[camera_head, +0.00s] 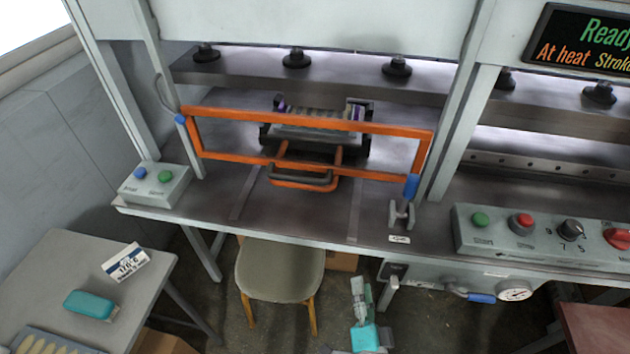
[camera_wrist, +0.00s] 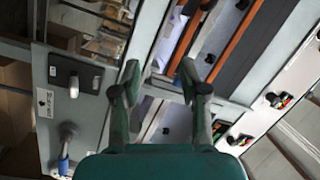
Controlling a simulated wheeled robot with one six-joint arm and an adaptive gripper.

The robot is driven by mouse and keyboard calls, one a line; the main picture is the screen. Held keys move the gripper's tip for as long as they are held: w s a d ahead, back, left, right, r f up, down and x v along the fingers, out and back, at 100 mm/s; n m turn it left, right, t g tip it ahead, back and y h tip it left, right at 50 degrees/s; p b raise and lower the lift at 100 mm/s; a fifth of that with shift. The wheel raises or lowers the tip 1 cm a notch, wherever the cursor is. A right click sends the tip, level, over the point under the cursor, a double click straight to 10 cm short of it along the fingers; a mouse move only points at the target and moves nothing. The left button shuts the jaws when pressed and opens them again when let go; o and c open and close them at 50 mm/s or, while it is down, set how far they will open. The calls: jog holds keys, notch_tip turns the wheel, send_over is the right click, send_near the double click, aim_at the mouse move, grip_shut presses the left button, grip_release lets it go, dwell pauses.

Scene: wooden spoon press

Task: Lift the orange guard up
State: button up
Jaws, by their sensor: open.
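The orange guard (camera_head: 395,127) is a rectangular bar frame across the front of the left press bay. It is lowered, with its bottom bar just above the bed. A dark handle (camera_head: 300,181) on orange brackets sticks out from its lower middle. Blue parts show at its left and right ends. My gripper (camera_head: 361,292) is low in front of the bench, below and right of the handle, and well apart from it. In the wrist view my gripper (camera_wrist: 158,76) is open with nothing between its fingers. Orange bars, probably the guard (camera_wrist: 238,38), show beyond the right finger.
A stool (camera_head: 279,270) stands below the handle, left of my gripper. A two-button box (camera_head: 155,185) sits left on the bench, and a control panel (camera_head: 540,236) is at the right. A side table (camera_head: 75,270) carries a teal case (camera_head: 90,305).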

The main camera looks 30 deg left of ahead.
aim_at(296, 177)
jog(key=w+a+r+y, duration=0.1)
jog(key=w+a+r, duration=0.1)
jog(key=a, duration=0.4)
jog(key=w+a+r+m+y, duration=0.1)
jog(key=w+a+r, duration=0.1)
jog(key=a+r, duration=0.2)
jog(key=w+a+r+m+g+y, duration=0.1)
jog(key=w+a+r, duration=0.1)
jog(key=a, duration=0.5)
jog(key=shift+a+r+y, duration=0.35)
jog(key=shift+r+y, duration=0.05)
jog(key=shift+r, duration=0.05)
jog(key=x, duration=1)
jog(key=shift+w+a, duration=0.15)
jog(key=shift+w, duration=0.15)
grip_shut()
